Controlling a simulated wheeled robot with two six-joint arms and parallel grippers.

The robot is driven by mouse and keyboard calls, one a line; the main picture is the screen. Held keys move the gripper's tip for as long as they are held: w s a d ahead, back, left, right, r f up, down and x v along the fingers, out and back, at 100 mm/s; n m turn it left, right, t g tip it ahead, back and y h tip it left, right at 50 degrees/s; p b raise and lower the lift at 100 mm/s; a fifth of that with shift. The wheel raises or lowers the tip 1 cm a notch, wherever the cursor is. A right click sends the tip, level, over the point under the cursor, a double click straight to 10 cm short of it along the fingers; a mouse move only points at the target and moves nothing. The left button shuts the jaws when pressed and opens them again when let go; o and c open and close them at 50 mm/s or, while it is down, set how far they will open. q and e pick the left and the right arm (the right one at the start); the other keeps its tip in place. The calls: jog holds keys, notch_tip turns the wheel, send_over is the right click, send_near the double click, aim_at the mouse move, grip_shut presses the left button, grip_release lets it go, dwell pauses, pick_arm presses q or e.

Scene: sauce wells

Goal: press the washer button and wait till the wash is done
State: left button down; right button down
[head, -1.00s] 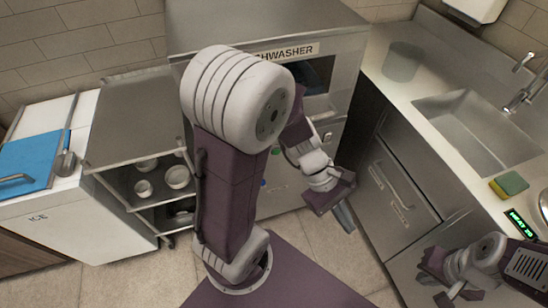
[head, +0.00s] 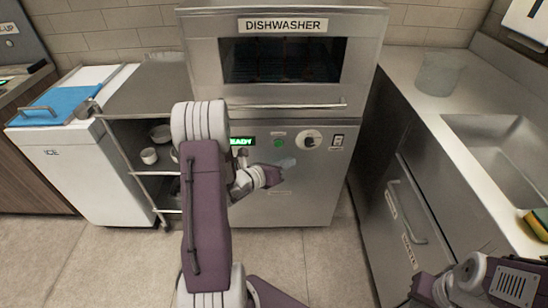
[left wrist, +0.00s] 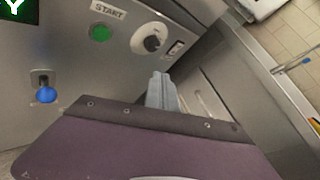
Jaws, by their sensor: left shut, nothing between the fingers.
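The dishwasher (head: 300,190) is a steel machine with a labelled front and a dark window. Its display (head: 240,142) shows green letters, partly hidden by my left arm, seemingly "READY". The round green button (head: 279,142) on its panel shows under a START label in the left wrist view (left wrist: 100,33). My left gripper (head: 288,163) is shut and empty, in front of the panel, below and slightly right of the green button in the head view. Its fingertips (left wrist: 163,82) look apart from the button. My right gripper (head: 424,290) is low at the right; its fingers are unclear.
A dial (head: 308,140) and a switch (head: 338,141) sit right of the button. A blue knob (left wrist: 46,94) is lower left in the left wrist view. A rack with bowls (head: 149,155) and a white ice chest (head: 85,165) stand left. A sink counter (head: 425,103) is right.

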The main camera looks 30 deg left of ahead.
aim_at(278, 144)
pick_arm(q)
jog(key=shift+n+y, duration=0.4)
jog(key=shift+n, duration=0.2)
jog(key=a+f, duration=0.1)
jog(key=f, duration=0.1)
jog(key=s+a+f+b, duration=0.1)
jog(key=a, duration=0.1)
jog(key=shift+s+a+f, duration=0.1)
jog(key=shift+a+f, duration=0.05)
jog(key=shift+f, duration=0.2)
jog(key=shift+w+a+p, duration=0.1)
jog(key=shift+w+a, duration=0.65)
jog(key=shift+w, duration=0.5)
jog(key=shift+w+a+p, duration=0.1)
jog(key=shift+w+a, duration=0.7)
jog(key=shift+w, duration=0.5)
jog(key=shift+w+a+p, duration=0.1)
jog(key=shift+w+a, duration=0.65)
jog(key=shift+w, duration=0.5)
jog(key=shift+w, duration=0.1)
jog(key=shift+w+a, duration=0.2)
jog(key=shift+w, duration=0.05)
